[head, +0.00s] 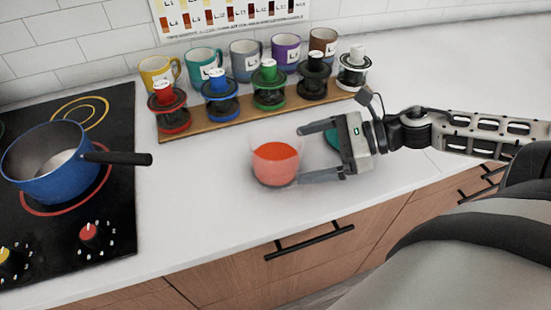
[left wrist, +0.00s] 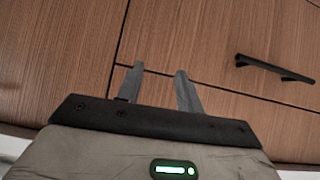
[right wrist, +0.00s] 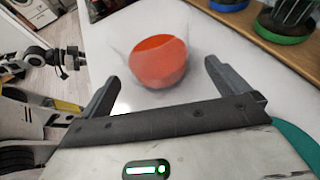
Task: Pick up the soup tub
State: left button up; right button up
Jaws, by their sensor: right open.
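The soup tub (head: 275,165) is a clear, round tub with orange-red soup in it. It stands upright on the white counter in the head view. My right gripper (head: 299,154) is open and low at the tub's right side, its two fingers pointing at it. In the right wrist view the tub (right wrist: 158,62) lies ahead, in line with the gap between the spread fingertips. Nothing is gripped. My left gripper (left wrist: 158,72) is seen only in its own wrist view, with its fingers apart and empty, facing wooden cabinet fronts.
A wooden rack (head: 215,123) with several lidded jars stands behind the tub, with several mugs behind it. A blue pot (head: 45,185) sits on the black stove at left. A teal disc (head: 333,138) lies partly hidden by my right gripper. Counter left of the tub is clear.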

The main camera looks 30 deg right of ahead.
aim_at(289, 160)
jog(key=shift+w+a+f, duration=0.2)
jog(key=shift+w+a, duration=0.1)
jog(key=shift+a, duration=0.05)
jog(key=shift+w+a+f+b, duration=0.1)
jog(key=shift+a+f+b, duration=0.15)
jog(key=shift+b, duration=0.1)
jog(key=b+x, duration=0.2)
jog(key=x, duration=0.1)
jog(key=shift+a+f+b, duration=0.15)
jog(key=shift+f+b, duration=0.05)
jog(key=shift+b, duration=0.1)
jog(key=shift+w+a+f+b, duration=0.1)
jog(key=shift+w+a+b, duration=0.05)
jog(key=shift+a+b, duration=0.25)
pick_arm(q)
jog(key=shift+w+d+f, duration=0.25)
jog(key=shift+w+f, duration=0.25)
jog(key=shift+f, duration=0.2)
pick_arm(e)
jog(key=shift+w+a, duration=0.1)
pick_arm(q)
jog(key=shift+s+f, duration=0.1)
jog(key=shift+s, duration=0.05)
pick_arm(e)
jog(key=c, duration=0.9)
